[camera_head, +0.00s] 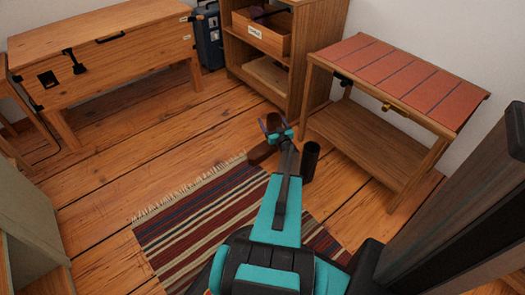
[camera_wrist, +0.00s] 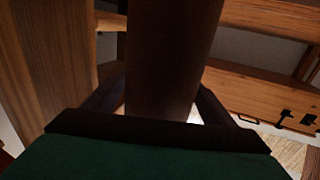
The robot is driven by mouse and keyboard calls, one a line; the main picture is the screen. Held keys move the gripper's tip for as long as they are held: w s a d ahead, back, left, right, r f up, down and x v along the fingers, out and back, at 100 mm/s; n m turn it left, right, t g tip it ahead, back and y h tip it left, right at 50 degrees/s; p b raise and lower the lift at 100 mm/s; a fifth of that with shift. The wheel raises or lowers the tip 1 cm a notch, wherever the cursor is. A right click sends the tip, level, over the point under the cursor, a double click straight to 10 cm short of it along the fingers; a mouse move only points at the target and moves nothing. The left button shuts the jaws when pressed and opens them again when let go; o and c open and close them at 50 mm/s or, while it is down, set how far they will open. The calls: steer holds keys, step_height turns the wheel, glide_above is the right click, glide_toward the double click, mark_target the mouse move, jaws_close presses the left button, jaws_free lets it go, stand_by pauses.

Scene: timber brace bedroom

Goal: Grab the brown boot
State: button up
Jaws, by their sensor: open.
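A brown boot (camera_head: 262,152) stands on the floor by the far edge of the rug, partly hidden behind my gripper (camera_head: 276,128). In the wrist view, a tall brown shape (camera_wrist: 172,60), apparently the boot's shaft, fills the space between the two dark fingers of my gripper (camera_wrist: 160,105). The fingers are open, one on each side of it. I cannot tell whether either finger touches it. A second dark brown upright shape (camera_head: 310,160), perhaps the other boot, stands just right of my arm.
A striped rug (camera_head: 190,225) lies under my arm. A bench with a red slatted top (camera_head: 405,75) stands at right, a wooden cabinet (camera_head: 310,60) behind the gripper, and a wooden chest (camera_head: 110,60) at back left. The floor (camera_head: 130,155) at left is clear.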

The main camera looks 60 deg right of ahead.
steer(key=c, duration=1.9)
steer(key=shift+r, duration=0.2)
steer(key=shift+r+p, duration=1.05)
steer(key=shift+r, duration=0.6)
steer(key=p, duration=0.4)
glide_toward(271, 116)
steer(key=shift+s+a+r, duration=0.25)
steer(key=shift+s+a, duration=0.05)
steer(key=shift+a, duration=0.75)
steer(key=shift+s+a+r, duration=0.3)
steer(key=shift+a, duration=0.75)
steer(key=shift+s+a+r, duration=0.25)
steer(key=shift+s+a, duration=0.05)
steer(key=shift+a, duration=0.75)
